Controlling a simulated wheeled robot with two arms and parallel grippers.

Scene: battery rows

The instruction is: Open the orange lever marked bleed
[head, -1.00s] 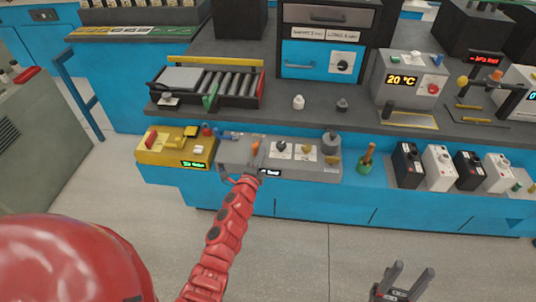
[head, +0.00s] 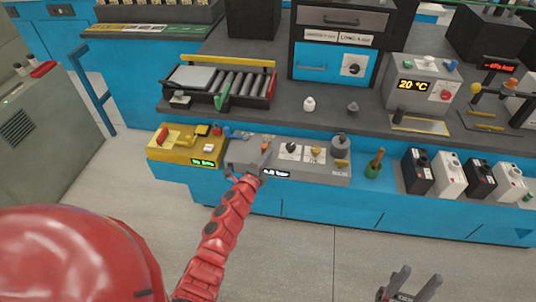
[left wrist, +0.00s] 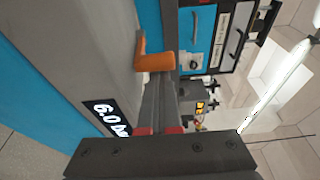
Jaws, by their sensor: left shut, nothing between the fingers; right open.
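The orange lever (head: 266,147) stands on the grey panel unit (head: 318,174) at the front of the bench. In the left wrist view the lever (left wrist: 153,61) looks like an L-shaped orange handle. My left gripper (head: 264,161) is shut and empty, with its fingertips right at the lever. The left wrist view shows the closed fingers (left wrist: 160,84) pointing at the lever's base; whether they touch it I cannot tell. The bleed marking is not readable. My right gripper (head: 415,275) is open and empty, low in front of the bench.
A display (left wrist: 106,117) beside the lever starts with 6.0. The floor in front is clear.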

